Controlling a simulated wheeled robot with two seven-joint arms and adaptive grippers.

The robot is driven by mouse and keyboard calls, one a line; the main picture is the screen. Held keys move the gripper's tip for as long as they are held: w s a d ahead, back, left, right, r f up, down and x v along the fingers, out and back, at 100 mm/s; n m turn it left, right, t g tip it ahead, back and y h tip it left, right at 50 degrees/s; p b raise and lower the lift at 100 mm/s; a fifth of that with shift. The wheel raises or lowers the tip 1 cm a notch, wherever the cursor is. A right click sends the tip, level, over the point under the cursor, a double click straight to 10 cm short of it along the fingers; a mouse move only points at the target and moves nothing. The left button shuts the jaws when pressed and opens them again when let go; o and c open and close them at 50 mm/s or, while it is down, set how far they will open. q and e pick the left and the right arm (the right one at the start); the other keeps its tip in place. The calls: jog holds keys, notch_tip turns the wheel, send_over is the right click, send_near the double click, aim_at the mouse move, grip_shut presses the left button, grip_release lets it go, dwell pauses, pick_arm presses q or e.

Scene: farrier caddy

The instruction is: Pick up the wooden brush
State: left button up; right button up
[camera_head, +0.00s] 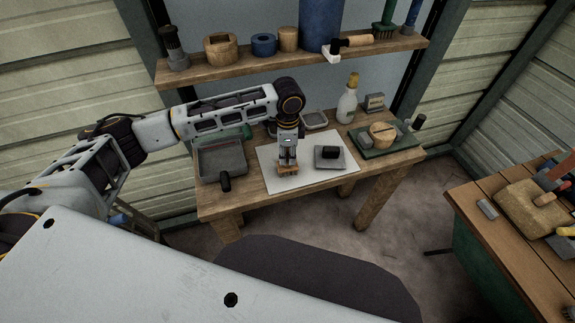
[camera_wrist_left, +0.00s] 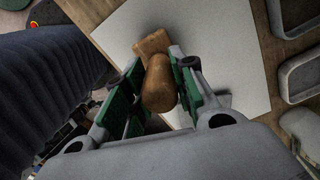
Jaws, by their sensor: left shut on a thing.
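The wooden brush (camera_head: 288,171) is at the left gripper's fingertips, over the white sheet (camera_head: 265,157) on the wooden table (camera_head: 225,207). In the left wrist view the brush (camera_wrist_left: 160,85) shows a rounded brown handle and a flat brown block beyond it. My left gripper (camera_head: 287,160) points down from above and is shut on the brush. In the left wrist view its green-padded fingers (camera_wrist_left: 160,92) stand on both sides of the handle. I cannot tell whether the brush touches the sheet. My right gripper is not in view.
A shelf (camera_head: 235,69) runs behind.

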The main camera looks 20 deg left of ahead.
pick_arm(q)
grip_shut()
jog(key=shift+r, duration=0.15)
jog(key=shift+r, duration=4.9)
jog(key=shift+o, duration=2.1)
grip_release()
grip_shut()
